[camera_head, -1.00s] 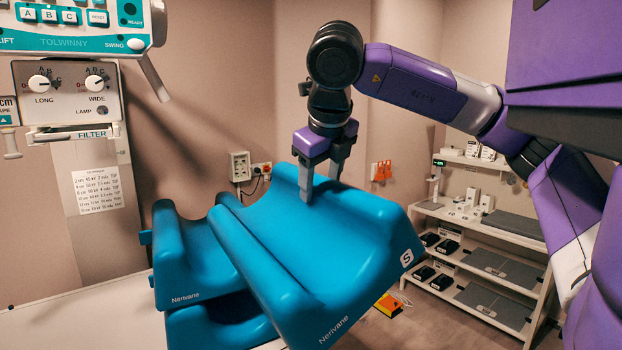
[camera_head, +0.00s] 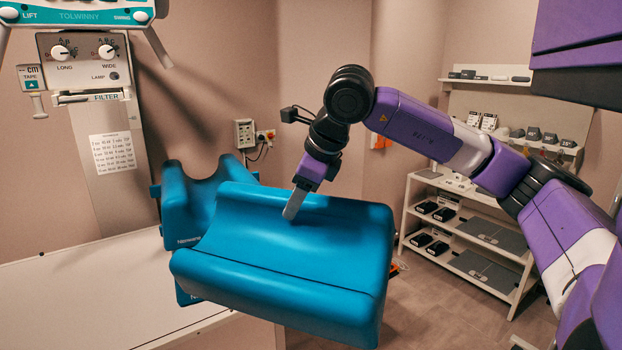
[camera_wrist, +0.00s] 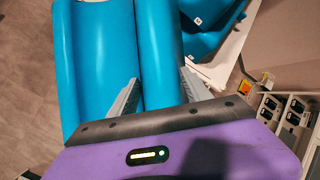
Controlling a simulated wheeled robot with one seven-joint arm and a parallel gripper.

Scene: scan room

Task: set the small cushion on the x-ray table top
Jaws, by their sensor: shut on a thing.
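The small cushion (camera_head: 285,250) is a blue foam block with a scooped top. My gripper (camera_head: 297,200) is shut on it at its raised rear edge. It hangs tilted in the air, in front of the other cushions and over the right end of the white table top (camera_head: 90,290). In the wrist view the gripper's fingers (camera_wrist: 160,95) straddle a blue ridge of the cushion (camera_wrist: 95,50). The cushion's underside and any gap to the table are hidden.
More blue cushions (camera_head: 190,203) sit stacked behind the held one, at the table's far right end. The table's left part is bare. X-ray controls (camera_head: 88,62) hang at upper left. A shelf rack (camera_head: 470,235) stands at right.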

